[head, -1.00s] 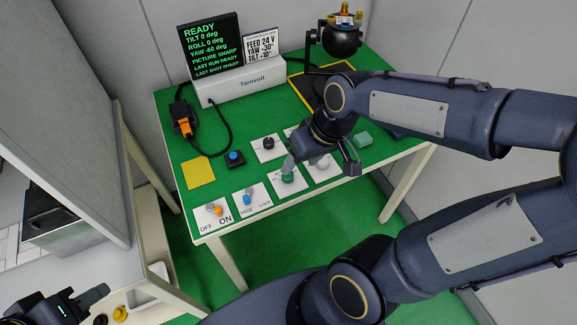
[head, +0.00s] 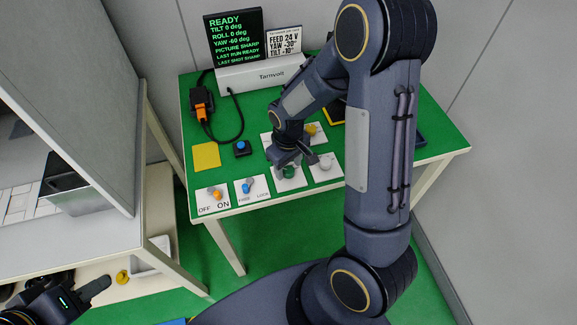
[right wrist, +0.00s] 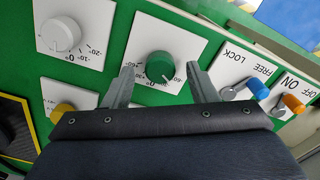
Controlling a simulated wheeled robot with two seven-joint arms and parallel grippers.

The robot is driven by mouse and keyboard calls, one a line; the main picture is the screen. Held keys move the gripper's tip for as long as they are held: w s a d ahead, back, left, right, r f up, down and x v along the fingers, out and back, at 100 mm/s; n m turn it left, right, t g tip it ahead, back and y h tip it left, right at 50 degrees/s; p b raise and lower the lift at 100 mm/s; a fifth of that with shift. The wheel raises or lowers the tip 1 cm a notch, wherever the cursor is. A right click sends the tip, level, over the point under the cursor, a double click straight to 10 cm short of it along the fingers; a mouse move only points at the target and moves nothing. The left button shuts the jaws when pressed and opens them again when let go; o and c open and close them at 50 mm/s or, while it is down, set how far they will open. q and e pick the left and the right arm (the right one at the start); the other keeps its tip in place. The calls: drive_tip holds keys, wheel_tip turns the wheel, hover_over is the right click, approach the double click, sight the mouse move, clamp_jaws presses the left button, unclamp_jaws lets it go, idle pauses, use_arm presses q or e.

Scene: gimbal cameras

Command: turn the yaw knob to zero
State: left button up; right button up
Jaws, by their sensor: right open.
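The green knob (right wrist: 159,67) sits on a white plate in the right wrist view; its pale pointer mark is at the 60 end of its scale. It also shows in the head view (head: 289,172), partly covered by my right gripper. My right gripper (head: 290,158) is open, its fingers on either side of the green knob; contact cannot be told. The screen (head: 234,40) reads READY, tilt 0, roll 0, yaw -60 deg, picture sharp. My left gripper (head: 88,293) is at the lower left, away from the panel.
Beside the green knob are a white knob (right wrist: 61,36), a blue FREE/LOCK switch (right wrist: 256,88) and an orange OFF/ON switch (right wrist: 293,103). A yellow knob (right wrist: 62,110) is on another plate. A blue button (head: 241,147) and yellow square (head: 206,156) lie left.

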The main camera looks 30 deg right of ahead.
drive_tip(key=shift+f, duration=0.55)
drive_tip(key=shift+c, duration=0.2)
drive_tip(key=c, duration=0.9)
